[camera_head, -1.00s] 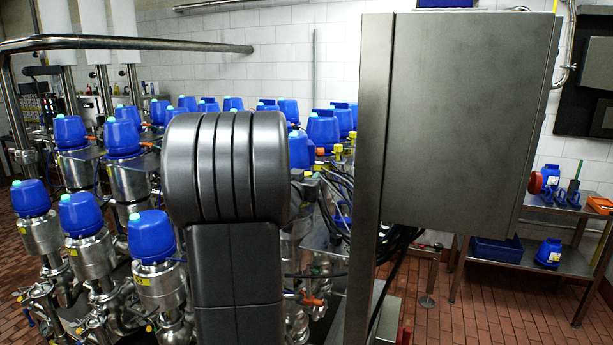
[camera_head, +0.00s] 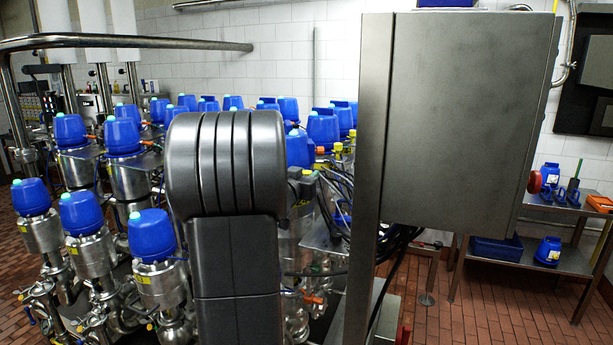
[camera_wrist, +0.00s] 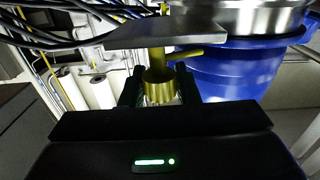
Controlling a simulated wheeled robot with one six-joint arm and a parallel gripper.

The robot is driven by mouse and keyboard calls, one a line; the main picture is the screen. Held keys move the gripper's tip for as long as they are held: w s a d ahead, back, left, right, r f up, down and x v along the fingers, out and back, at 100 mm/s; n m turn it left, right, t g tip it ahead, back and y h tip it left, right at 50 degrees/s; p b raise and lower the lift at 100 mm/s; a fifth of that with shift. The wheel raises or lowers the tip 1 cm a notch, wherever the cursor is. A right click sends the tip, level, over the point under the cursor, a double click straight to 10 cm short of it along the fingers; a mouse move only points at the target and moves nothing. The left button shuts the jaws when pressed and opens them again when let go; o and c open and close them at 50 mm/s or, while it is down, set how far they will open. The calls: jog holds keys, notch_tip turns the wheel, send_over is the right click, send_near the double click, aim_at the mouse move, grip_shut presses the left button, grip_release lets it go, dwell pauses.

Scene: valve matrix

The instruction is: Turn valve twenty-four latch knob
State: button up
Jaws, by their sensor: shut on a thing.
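In the wrist view my gripper (camera_wrist: 159,92) has its two dark fingers closed on either side of a brass-coloured latch knob (camera_wrist: 160,84). The knob is round and ribbed, on a short stem below a flat grey metal plate (camera_wrist: 165,35). A thin brass rod sticks out to the right beside the stem. The knob's lower part is hidden between the fingers. No valve number is readable. In the head view my gripper and the knob are hidden behind my own arm.
A blue valve head (camera_wrist: 232,70) stands close to the right of my gripper in the wrist view. Dark cables (camera_wrist: 60,40) hang at the left. In the head view rows of blue-capped valves (camera_head: 152,236) stand left and a steel cabinet (camera_head: 465,120) stands right.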

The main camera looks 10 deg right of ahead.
jog(key=shift+m+g+h, duration=2.3)
jog(key=shift+g+h, duration=0.1)
jog(key=shift+g, duration=0.3)
jog(key=o, duration=0.7)
jog(key=b+v, duration=0.3)
jog(key=v, duration=1.1)
jog(key=shift+w, duration=0.2)
